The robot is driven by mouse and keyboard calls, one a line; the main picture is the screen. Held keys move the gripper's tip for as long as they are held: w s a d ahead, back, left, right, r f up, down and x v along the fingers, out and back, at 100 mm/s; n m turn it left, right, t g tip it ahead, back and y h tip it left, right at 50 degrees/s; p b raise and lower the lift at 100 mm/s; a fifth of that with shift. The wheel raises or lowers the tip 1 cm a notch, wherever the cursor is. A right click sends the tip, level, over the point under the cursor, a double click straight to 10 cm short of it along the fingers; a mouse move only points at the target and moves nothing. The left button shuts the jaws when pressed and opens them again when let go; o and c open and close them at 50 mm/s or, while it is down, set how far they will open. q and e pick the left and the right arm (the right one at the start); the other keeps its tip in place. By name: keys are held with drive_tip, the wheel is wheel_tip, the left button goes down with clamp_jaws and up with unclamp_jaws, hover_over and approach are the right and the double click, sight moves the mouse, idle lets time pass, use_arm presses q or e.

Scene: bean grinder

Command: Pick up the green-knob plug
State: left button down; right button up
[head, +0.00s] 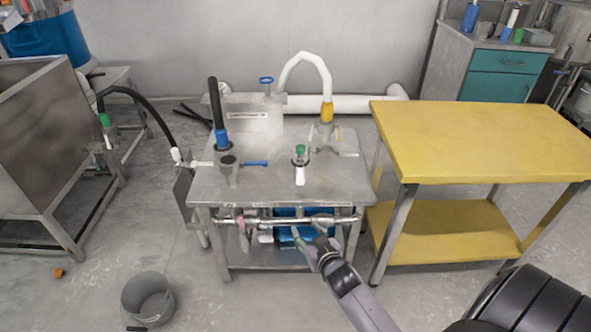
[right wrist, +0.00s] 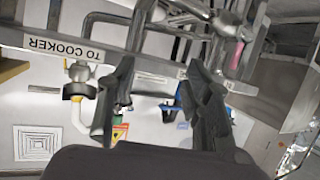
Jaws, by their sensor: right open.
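A small plug with a green knob (head: 300,149) stands on the grey metal bench (head: 262,185), right of the bench's middle. Another green knob (head: 104,119) shows on a fitting by the steel tank at the left; I cannot tell whether it is the same kind. My right gripper (head: 308,236) is at the bench's front, near the front pipe and apart from the plug. It is open, with nothing between its fingers in the right wrist view (right wrist: 160,85). I cannot make out the green-knob plug in that view. My left gripper is not in view.
A blue-collared black hose (head: 221,139) and a yellow-collared white pipe (head: 326,112) rise from the bench. A pipe with fittings (head: 285,220) runs along its front. A yellow table (head: 480,145) stands to the right. A grey bucket (head: 147,298) is on the floor at left.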

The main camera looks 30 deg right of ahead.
sight(302, 150)
drive_tip(key=w+d+r+m+t+h+b, duration=0.1)
drive_tip(key=d+r+t, duration=0.1)
drive_tip(key=r, duration=0.6)
drive_tip(key=w+d+r+t+h+b, duration=0.1)
drive_tip(key=d+r+t, duration=0.1)
drive_tip(key=r, duration=0.5)
drive_tip(key=shift+m, duration=0.3)
drive_tip(key=x, duration=0.3)
drive_tip(key=b+x, duration=0.1)
drive_tip(key=x, duration=0.7)
drive_tip(key=shift+d+r, duration=0.3)
drive_tip(key=shift+f+b+x, duration=0.1)
drive_tip(key=shift+b+x, duration=0.3)
drive_tip(key=shift+x, duration=1)
drive_tip(key=shift+f+b+x, duration=0.15)
drive_tip(key=shift+b+x, duration=0.25)
drive_tip(key=shift+x, duration=1)
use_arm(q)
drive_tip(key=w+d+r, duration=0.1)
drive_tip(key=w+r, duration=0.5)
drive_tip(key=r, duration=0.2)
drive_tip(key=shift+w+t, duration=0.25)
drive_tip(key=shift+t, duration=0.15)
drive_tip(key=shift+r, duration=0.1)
use_arm(e)
drive_tip(key=shift+c, duration=0.5)
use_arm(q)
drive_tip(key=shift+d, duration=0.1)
use_arm(e)
clamp_jaws()
